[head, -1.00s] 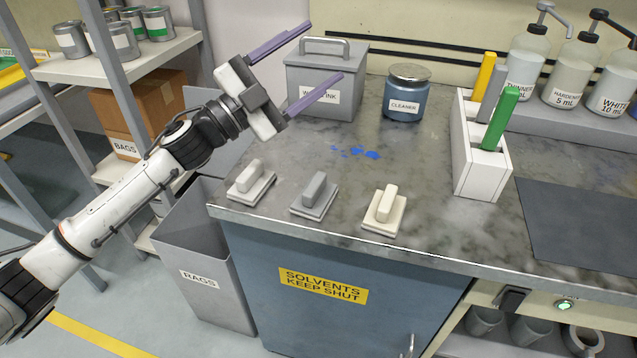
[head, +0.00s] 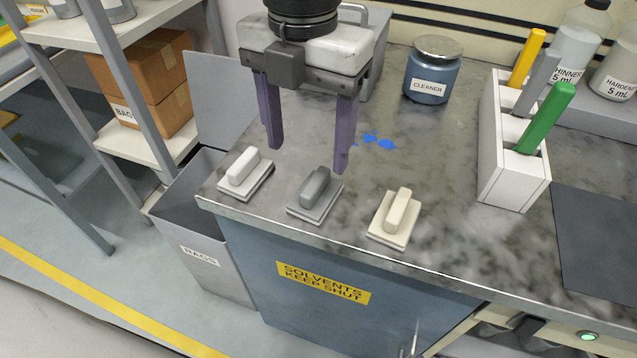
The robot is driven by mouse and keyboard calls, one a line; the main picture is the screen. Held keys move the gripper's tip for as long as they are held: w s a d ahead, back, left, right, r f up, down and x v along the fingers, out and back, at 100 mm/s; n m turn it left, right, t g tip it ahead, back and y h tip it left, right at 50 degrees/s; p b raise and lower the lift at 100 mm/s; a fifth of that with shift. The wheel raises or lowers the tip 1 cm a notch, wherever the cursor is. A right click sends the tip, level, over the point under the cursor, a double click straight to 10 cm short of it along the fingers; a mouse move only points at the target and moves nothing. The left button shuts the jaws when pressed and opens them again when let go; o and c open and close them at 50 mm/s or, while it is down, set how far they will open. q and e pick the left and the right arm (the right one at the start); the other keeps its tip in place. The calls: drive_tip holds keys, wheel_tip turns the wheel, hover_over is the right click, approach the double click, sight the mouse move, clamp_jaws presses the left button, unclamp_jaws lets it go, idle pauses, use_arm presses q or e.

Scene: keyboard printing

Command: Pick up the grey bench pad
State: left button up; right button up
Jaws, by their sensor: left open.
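The grey bench pad (head: 315,196) lies on the bench top near its front edge, the middle one of three pads, with its upright grip block on top. A paler pad (head: 245,174) lies to its left and a cream pad (head: 395,219) to its right. My left gripper (head: 309,158) is open and empty, fingers pointing down, above and just behind the grey pad in the picture. The right fingertip shows close to the top of the pad's grip; I cannot tell the exact height gap. My right gripper is not in view.
Blue spilled spots (head: 374,141) mark the bench behind the pads. A cleaner jar (head: 432,72) stands at the back. A white holder (head: 512,165) with coloured handles stands to the right. A rag bin (head: 205,262) is below the left bench edge.

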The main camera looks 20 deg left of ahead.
sight(312, 186)
use_arm(q)
wheel_tip(312, 186, down, 4)
drive_tip(key=shift+s+r, duration=0.1)
drive_tip(key=shift+r, duration=0.05)
drive_tip(key=f, duration=0.3)
drive_tip(key=f+p, duration=0.1)
drive_tip(key=f, duration=0.1)
drive_tip(key=shift+d+f, duration=0.25)
drive_tip(key=shift+f, duration=0.1)
drive_tip(key=c, duration=1.1)
drive_tip(key=shift+c, duration=0.2)
drive_tip(key=shift+r, duration=0.1)
wheel_tip(312, 186, up, 10)
drive_tip(key=shift+f+b, duration=0.1)
drive_tip(key=shift+b, duration=0.25)
